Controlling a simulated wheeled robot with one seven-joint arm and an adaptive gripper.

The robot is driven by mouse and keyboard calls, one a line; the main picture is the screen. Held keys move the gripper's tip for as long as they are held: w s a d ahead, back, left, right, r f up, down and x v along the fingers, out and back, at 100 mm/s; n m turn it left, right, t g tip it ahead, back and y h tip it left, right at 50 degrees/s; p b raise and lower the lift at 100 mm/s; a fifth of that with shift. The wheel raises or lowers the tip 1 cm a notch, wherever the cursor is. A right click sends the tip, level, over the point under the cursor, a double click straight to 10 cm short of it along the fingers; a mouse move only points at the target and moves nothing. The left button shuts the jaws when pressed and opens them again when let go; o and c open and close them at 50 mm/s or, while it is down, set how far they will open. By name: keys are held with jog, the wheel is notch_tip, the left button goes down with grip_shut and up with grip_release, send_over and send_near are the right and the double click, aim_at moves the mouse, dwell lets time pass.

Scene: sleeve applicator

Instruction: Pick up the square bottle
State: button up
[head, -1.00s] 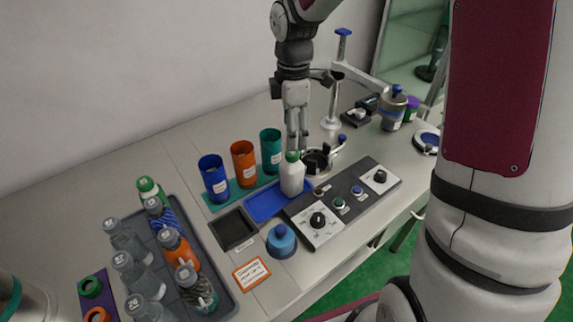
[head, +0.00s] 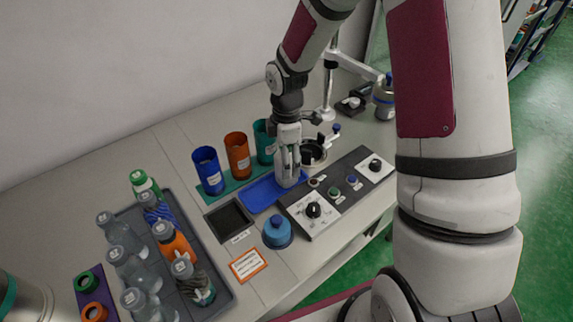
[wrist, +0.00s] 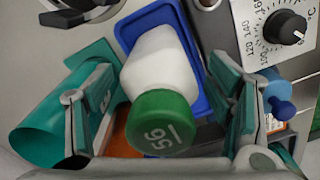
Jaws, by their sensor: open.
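The white bottle (head: 288,180) with squarish shoulders stands in the shallow blue tray (head: 254,197). In the wrist view, the white bottle (wrist: 160,65) has a green cap (wrist: 160,122) marked with white digits and is seen from above. My gripper (head: 287,163) is pointing down over the bottle and hides its upper part in the head view. In the wrist view, my gripper (wrist: 163,85) is open, with one finger on each side of the bottle and visible gaps to both fingers.
Blue, orange and teal cups (head: 264,142) stand left of the bottle. The control panel (head: 338,195) lies to its right. A blue squat bottle (head: 277,233) and a dark square tray (head: 229,220) are nearer. A grey rack (head: 221,284) holds several bottles at lower left.

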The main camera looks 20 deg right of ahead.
jog(key=shift+f, duration=0.15)
jog(key=c, duration=1.5)
